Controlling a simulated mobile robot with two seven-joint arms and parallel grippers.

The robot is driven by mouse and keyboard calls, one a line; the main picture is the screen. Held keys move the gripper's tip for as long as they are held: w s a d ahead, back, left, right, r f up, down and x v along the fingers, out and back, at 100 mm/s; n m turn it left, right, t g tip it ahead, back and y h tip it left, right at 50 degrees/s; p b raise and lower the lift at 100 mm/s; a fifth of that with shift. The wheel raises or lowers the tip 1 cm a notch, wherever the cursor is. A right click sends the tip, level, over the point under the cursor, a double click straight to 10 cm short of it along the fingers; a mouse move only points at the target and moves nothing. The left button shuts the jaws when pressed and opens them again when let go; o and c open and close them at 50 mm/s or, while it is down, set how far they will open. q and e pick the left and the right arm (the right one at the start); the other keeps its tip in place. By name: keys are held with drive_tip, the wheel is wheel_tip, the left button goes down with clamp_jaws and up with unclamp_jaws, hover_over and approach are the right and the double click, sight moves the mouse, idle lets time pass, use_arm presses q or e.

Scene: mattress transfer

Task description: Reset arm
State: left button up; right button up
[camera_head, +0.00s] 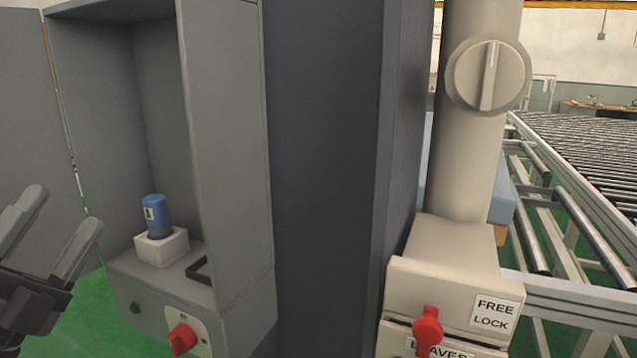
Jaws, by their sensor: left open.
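My left gripper (55,235) is at the lower left of the head view. Its two grey fingers are apart and nothing shows between them. It stands in front of the open grey cabinet (225,150), left of the blue bottle-like object (157,215) inside, and does not touch it. My right gripper is not in view.
The blue object stands in a white block (163,246). A red rotary switch (183,339) is on the cabinet's lower front. A dark column (325,170) stands mid-view. A beige box (445,285) with a red handle (428,328) and a roller conveyor (585,150) are right.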

use_arm(q)
drive_tip(key=a+f+n+g+y, duration=0.2)
drive_tip(key=f+n+g+y, duration=0.2)
drive_tip(key=f+n+y, duration=0.5)
drive_tip(key=a+f+n+g+y, duration=0.2)
drive_tip(key=f+n+g+y, duration=0.3)
drive_tip(key=f+n, duration=0.75)
drive_tip(key=s+d+f+g+h, duration=0.2)
drive_tip(key=s+d+f+g, duration=0.35)
drive_tip(key=s+f, duration=0.35)
drive_tip(key=s+d+f+g+h, duration=0.2)
drive_tip(key=s+d+f+g, duration=0.35)
drive_tip(key=s+f, duration=0.4)
drive_tip(key=w+d+f+t+h, duration=0.1)
drive_tip(key=w+f+t+h, duration=0.1)
drive_tip(key=w+f+t, duration=0.4)
drive_tip(key=shift+w+d+f+t, duration=0.35)
drive_tip(key=shift+w+f, duration=0.2)
drive_tip(key=shift+f, duration=0.9)
drive_tip(key=c, duration=0.5)
